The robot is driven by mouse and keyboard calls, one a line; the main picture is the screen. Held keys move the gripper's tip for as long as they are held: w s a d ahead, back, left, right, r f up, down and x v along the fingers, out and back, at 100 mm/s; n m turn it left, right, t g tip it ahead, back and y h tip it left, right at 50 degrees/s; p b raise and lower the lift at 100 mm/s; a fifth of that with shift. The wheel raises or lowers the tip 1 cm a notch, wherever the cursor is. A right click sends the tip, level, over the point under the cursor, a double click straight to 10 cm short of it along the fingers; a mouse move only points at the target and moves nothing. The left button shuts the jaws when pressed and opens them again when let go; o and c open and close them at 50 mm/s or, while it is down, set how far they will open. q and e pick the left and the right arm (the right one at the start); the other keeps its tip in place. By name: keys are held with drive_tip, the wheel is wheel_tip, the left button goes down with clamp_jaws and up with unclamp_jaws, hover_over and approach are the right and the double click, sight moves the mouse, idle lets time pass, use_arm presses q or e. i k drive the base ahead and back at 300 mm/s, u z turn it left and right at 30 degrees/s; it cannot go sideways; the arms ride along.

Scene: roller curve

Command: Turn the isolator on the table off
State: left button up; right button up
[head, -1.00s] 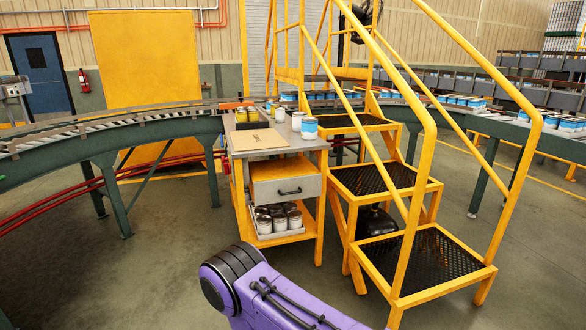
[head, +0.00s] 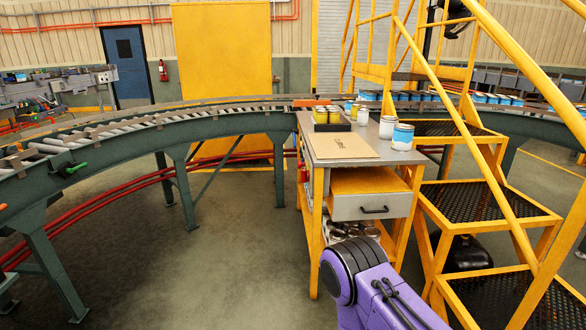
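I cannot make out an isolator for certain. The yellow cart table (head: 313,186) stands right of centre, with a brown cardboard sheet (head: 340,145), a dark tray of yellow cans (head: 327,117) and a few paint cans, one with a blue label (head: 402,137), on its grey top. A workbench (head: 30,97) at the far left back holds small items too tiny to tell apart, with a grey box (head: 103,76) at its right end. A purple link of my arm shows at the bottom right. Neither gripper is in view.
A green curved roller conveyor (head: 225,125) crosses from the left to behind the cart. Yellow steps (head: 480,190) stand close on the cart's right. A yellow panel (head: 222,55) and a blue door (head: 127,65) are at the back. The floor (head: 225,225) left of the cart is clear.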

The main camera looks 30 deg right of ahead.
sight(305, 173)
drive_tip(key=i, duration=1.25)
drive_tip(key=z, duration=1.2)
drive_tip(key=k, duration=0.5)
drive_tip(key=u, duration=0.45)
drive_tip(key=i, duration=0.9)
drive_tip(key=z, duration=0.6)
drive_tip(key=i, duration=0.6)
drive_tip(key=z, duration=0.5)
